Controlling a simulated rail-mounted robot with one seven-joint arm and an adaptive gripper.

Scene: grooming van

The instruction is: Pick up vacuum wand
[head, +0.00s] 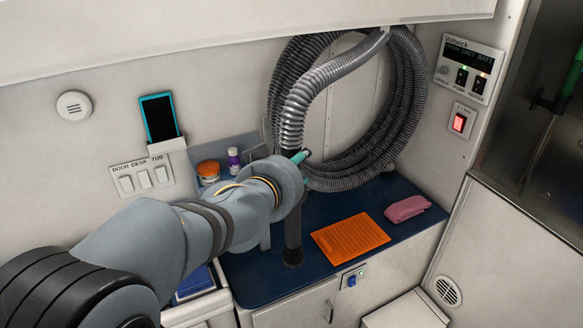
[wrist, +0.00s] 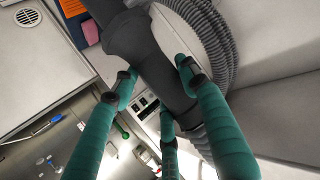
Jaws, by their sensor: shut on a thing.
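The vacuum wand (head: 292,235) is black and stands roughly upright over the blue counter, with its round end low near the front edge. I cannot tell whether that end touches the counter. Its top joins the grey ribbed hose (head: 309,96). My gripper (head: 300,157) is at the wand's upper part, mostly hidden behind my own wrist. In the wrist view, the teal fingers of my gripper (wrist: 158,84) are closed around the black wand (wrist: 143,52), from both sides and below.
The hose hangs in a large coil on the wall. An orange mat (head: 350,238) and a folded pink cloth (head: 407,208) lie on the blue counter (head: 256,281) to the right. An orange-lidded jar (head: 209,172) and a purple bottle (head: 234,160) stand behind my wrist.

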